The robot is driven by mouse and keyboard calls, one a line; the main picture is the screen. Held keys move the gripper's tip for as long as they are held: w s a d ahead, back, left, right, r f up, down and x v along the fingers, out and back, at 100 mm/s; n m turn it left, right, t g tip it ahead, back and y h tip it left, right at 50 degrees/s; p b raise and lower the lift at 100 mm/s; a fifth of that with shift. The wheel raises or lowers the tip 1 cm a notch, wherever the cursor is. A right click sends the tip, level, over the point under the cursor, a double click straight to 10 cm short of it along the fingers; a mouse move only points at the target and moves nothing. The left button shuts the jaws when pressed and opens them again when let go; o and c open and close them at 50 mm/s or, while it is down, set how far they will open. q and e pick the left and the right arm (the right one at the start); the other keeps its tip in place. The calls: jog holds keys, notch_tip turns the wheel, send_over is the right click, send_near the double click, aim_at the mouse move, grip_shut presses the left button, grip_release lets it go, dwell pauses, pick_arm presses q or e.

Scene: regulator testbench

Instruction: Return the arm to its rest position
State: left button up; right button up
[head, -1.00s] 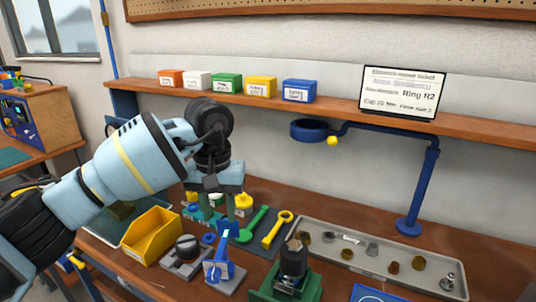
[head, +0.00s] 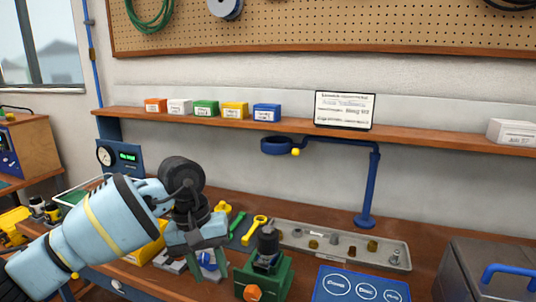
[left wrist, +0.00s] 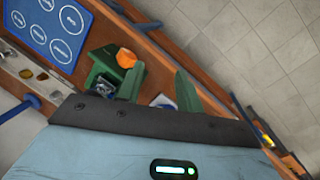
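My left arm, pale blue with a yellow band, comes in from the left in the head view. Its left gripper (head: 196,272) hangs over the front of the bench, left of the green fixture (head: 279,277), which has a dark cylinder in it and an orange knob (head: 253,293). The gripper's two green fingers stand apart with nothing held between them. They also show apart in the left wrist view (left wrist: 160,88), with the orange knob (left wrist: 126,58) beyond them. The blue tool and yellow bin are partly hidden behind the gripper. My right gripper is not in view.
A grey tray (head: 305,252) with several small fittings lies at mid-bench. A blue mat (head: 345,290) with white circles is at the front. A grey case (head: 455,270) stands at right. A blue stand (head: 374,190) rises behind the tray. A shelf (head: 420,144) runs above.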

pick_arm(q)
jog(key=s+d+f+n+h, duration=0.2)
jog(key=s+d+n+h, duration=0.4)
jog(key=d+n+h, duration=0.3)
jog(key=s+d+f+n+h, duration=0.3)
jog(key=s+d+n+h, duration=0.35)
jog(key=n+h, duration=0.3)
jog(key=a+f+n+t+y+p, duration=0.1)
jog(key=a+f+n+t+y, duration=0.7)
jog(key=n, duration=0.9)
jog(key=a+f+n+t+y+p, duration=0.1)
jog(key=a+f+n+t+y, duration=0.3)
jog(key=n+t, duration=0.95)
jog(key=s+a+f+n+g+y, duration=0.3)
jog(key=s+a+f+n+g, duration=0.3)
jog(key=s+f+n, duration=0.3)
jog(key=s+a+f+n+g+y, duration=0.3)
jog(key=s+a+f+n+g, duration=0.2)
jog(key=s+f+n, duration=0.5)
jog(key=shift+s+a+n+g+y, duration=0.35)
jog(key=shift+s+a+n, duration=0.25)
jog(key=shift+s, duration=0.65)
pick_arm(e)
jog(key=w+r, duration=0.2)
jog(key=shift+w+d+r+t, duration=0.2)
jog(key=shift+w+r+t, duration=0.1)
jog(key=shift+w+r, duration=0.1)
pick_arm(q)
jog(key=shift+f, duration=0.15)
